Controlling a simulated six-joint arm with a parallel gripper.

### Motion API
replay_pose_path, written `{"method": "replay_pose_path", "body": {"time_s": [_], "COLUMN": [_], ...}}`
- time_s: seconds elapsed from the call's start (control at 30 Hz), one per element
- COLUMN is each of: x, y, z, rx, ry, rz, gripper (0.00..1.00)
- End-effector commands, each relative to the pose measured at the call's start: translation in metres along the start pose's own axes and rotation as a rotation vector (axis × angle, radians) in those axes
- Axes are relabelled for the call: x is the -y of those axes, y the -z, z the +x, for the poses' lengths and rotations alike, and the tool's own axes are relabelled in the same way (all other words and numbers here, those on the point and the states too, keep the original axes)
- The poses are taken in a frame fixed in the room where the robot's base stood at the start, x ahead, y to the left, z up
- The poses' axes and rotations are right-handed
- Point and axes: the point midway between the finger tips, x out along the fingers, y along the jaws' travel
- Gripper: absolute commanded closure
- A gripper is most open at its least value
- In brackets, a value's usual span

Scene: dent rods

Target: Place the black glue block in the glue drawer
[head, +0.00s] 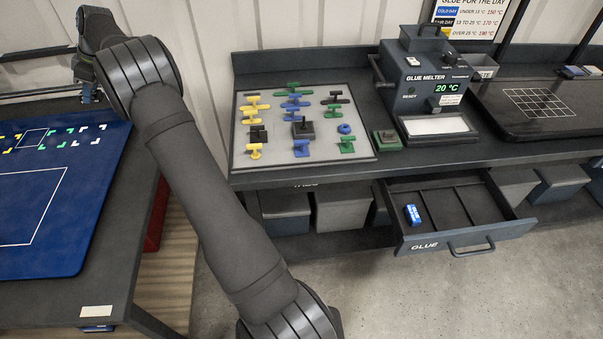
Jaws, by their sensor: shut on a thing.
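My gripper (89,94) is at the upper left, low over the back of the blue mat (75,185), partly hidden by my own arm. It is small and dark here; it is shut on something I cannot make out. I cannot pick out the black glue block for certain. The glue drawer (425,246), labelled GLUE, is pulled open under the bench at the right. It has several compartments. A blue block (412,214) lies in its left compartment; the other visible compartments look empty.
A glue melter (428,75) reading 20 °C stands on the bench above the drawer. A pale board (358,155) of coloured tabs lies left of it. A glue sign (474,20) hangs behind. Blocks (572,71) lie at the far right. Open floor separates the table and bench.

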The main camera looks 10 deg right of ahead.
Motion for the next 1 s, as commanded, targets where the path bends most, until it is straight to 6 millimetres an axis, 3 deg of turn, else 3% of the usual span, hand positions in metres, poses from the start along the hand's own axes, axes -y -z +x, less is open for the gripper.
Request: {"method": "replay_pose_path", "body": {"time_s": [0.17, 0.37, 0.5, 0.7, 1.0], "x": [-0.024, -0.061, -0.087, -0.111, -0.116], "y": [-0.033, -0.097, -0.158, -0.250, -0.392], "z": [-0.021, -0.060, -0.096, -0.151, -0.235], "rx": [-0.001, -0.001, -0.001, -0.001, -0.002], "ry": [-0.026, -0.072, -0.116, -0.180, -0.279], "rz": [0.045, 0.127, 0.203, 0.314, 0.488], "gripper": [0.97, 0.97, 0.97, 0.97, 0.97]}}
